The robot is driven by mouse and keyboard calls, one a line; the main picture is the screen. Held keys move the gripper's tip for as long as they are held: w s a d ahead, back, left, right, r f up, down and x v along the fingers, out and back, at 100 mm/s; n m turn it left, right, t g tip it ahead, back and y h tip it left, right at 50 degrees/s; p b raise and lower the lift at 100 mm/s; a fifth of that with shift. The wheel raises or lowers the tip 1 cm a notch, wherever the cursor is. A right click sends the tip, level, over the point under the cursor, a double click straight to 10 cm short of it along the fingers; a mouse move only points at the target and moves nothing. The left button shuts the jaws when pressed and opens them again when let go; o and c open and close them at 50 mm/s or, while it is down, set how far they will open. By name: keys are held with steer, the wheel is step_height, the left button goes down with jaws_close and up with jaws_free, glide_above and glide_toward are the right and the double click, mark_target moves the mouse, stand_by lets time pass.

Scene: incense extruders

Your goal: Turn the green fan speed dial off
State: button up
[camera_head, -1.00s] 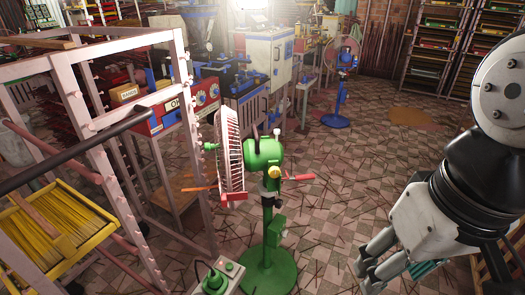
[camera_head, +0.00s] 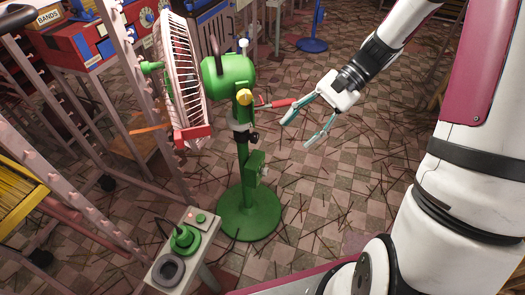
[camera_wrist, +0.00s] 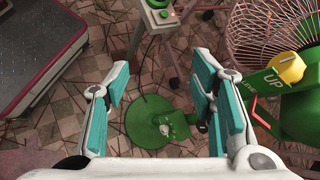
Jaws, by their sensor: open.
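The green fan (camera_head: 228,75) stands upright on a round green base (camera_head: 248,212), its white cage facing left. A small green box (camera_head: 255,164) on its pole carries a small knob (camera_head: 264,175), also visible in the wrist view (camera_wrist: 165,130). A yellow knob (camera_head: 244,97) sits below the motor; the wrist view shows it (camera_wrist: 290,68) beside the word "UP". I cannot tell which control is the speed dial. My gripper (camera_head: 300,130) is open and empty, right of the pole and apart from it. The wrist view shows the box between and beyond its teal fingers (camera_wrist: 160,92).
A grey control box (camera_head: 200,222) with a green round part and a red light stands front left of the fan. A red-handled lever (camera_head: 283,103) sticks out toward my gripper. Racks (camera_head: 60,190) fill the left.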

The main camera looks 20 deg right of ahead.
steer(key=w+d+f+m+t+y+b, duration=0.2)
steer(key=w+d+f+m, duration=0.15)
steer(key=f, duration=0.65)
steer(key=w+d+f+m+t+y+b, duration=0.2)
steer(key=w+f+m+y+b, duration=0.15)
steer(key=f, duration=0.65)
steer(key=m+t+b, duration=0.4)
steer(key=m+t, duration=0.5)
glide_toward(265, 172)
steer(key=w+b+x, duration=0.1)
steer(key=b+x, duration=0.2)
steer(key=x, duration=0.4)
steer(key=shift+w+f+h, duration=0.15)
steer(key=shift+f+h, duration=0.2)
steer(key=shift+f, duration=0.3)
steer(key=c, duration=1.2)
